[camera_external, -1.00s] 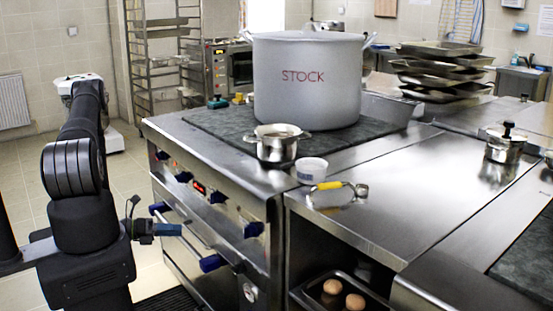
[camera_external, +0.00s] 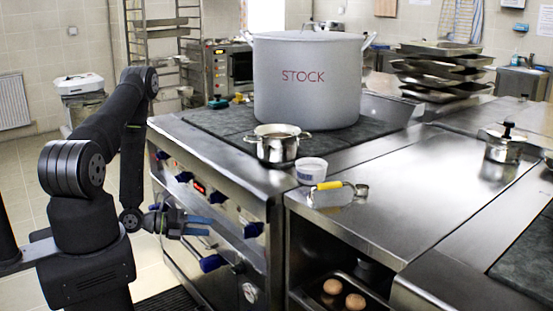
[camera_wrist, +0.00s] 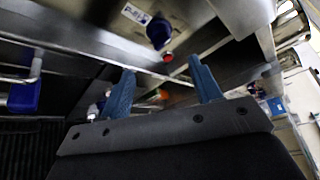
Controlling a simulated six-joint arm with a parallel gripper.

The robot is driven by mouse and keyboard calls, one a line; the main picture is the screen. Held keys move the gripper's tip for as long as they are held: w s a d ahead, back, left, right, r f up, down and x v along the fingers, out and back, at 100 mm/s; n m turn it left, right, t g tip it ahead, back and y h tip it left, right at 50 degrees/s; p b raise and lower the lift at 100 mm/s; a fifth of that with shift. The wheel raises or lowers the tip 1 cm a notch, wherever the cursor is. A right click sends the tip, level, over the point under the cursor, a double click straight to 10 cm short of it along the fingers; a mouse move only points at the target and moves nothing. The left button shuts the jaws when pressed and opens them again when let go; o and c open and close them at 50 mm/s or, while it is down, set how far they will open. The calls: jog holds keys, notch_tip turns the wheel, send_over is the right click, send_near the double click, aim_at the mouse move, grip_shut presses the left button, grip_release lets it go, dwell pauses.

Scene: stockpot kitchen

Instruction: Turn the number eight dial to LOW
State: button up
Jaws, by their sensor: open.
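Several blue dials sit along the stove's front panel, including one at its near end (camera_external: 253,229) and one left of it (camera_external: 217,198). Their numbers and LOW marks are too small to read, so I cannot tell which is number eight. My gripper (camera_external: 205,226) is open and empty in front of the panel, apart from the dials as far as I can see. In the wrist view its two blue fingers (camera_wrist: 163,76) are spread. One blue dial (camera_wrist: 159,32) shows beyond them on a steel panel, with a label beside it.
A blue-ended oven door handle (camera_external: 212,263) juts out below the dials. A large stockpot (camera_external: 308,85), a small pot (camera_external: 277,148) and a white bowl (camera_external: 311,170) stand above. A yellow-handled utensil (camera_external: 330,186) lies on the counter. Open floor lies left of the stove.

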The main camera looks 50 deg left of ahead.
aim_at(249, 232)
jog(key=x, duration=1.2)
jog(key=shift+d, duration=0.1)
jog(key=c, duration=1)
